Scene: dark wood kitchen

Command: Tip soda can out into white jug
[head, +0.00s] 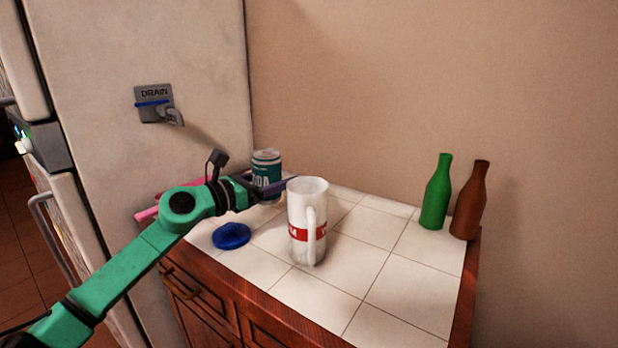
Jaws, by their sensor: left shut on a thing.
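The soda can (267,160) is teal with a pale top and stands upright at the back left of the tiled counter. My left gripper (268,187) is shut on the can, with its fingers across the can's lower part. The can's lower part is partly hidden behind the gripper. I cannot tell whether its base touches the tiles. The white jug (308,205) with a red band stands upright just to the right and in front of the can, its handle facing me. The inside of the jug is mostly hidden. My right gripper does not show.
A blue round object (231,236) lies on the counter below my left wrist. A pink object (148,214) lies behind my arm. A green bottle (437,195) and a brown bottle (469,204) stand at the right back edge. The tiles between jug and bottles are clear.

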